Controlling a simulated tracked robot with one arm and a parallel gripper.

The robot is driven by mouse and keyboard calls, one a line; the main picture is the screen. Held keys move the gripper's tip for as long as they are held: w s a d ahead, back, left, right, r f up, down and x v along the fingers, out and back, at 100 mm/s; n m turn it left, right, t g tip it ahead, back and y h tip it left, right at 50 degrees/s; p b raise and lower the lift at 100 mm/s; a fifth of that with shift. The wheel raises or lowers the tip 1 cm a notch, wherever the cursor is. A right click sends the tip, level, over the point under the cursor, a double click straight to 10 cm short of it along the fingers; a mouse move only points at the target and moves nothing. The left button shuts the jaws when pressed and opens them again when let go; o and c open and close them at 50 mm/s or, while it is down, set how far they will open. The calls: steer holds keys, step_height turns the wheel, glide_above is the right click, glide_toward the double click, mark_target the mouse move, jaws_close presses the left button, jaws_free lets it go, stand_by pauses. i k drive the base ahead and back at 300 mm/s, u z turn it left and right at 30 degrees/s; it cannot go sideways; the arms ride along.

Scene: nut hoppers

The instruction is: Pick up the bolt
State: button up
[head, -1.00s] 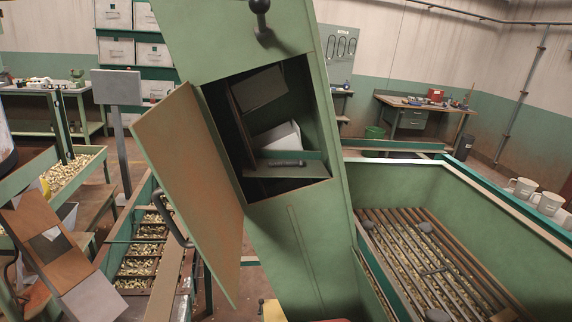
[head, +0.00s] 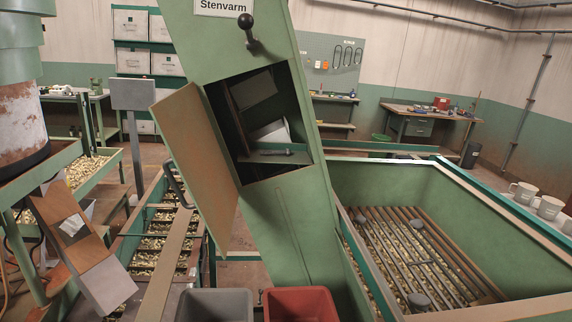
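A small dark rod-like piece, which looks like a bolt (head: 274,153), lies on the ledge inside the open compartment of a tilted green housing (head: 288,225). It is small and shaded, so its head and thread cannot be made out. A pale sheet-like piece (head: 270,132) stands behind it in the dark compartment. The brown door (head: 200,145) of the compartment hangs open to the left. My gripper is not in view.
A grey bin (head: 214,306) and red bin (head: 300,305) stand below the housing. A chute (head: 78,240) and nut trough (head: 150,240) are left.

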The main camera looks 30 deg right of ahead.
mark_target(287, 151)
steer(key=u, duration=0.8)
steer(key=k, duration=1.25)
steer(key=z, duration=1.4)
steer(key=i, duration=1.65)
steer(key=u, duration=0.05)
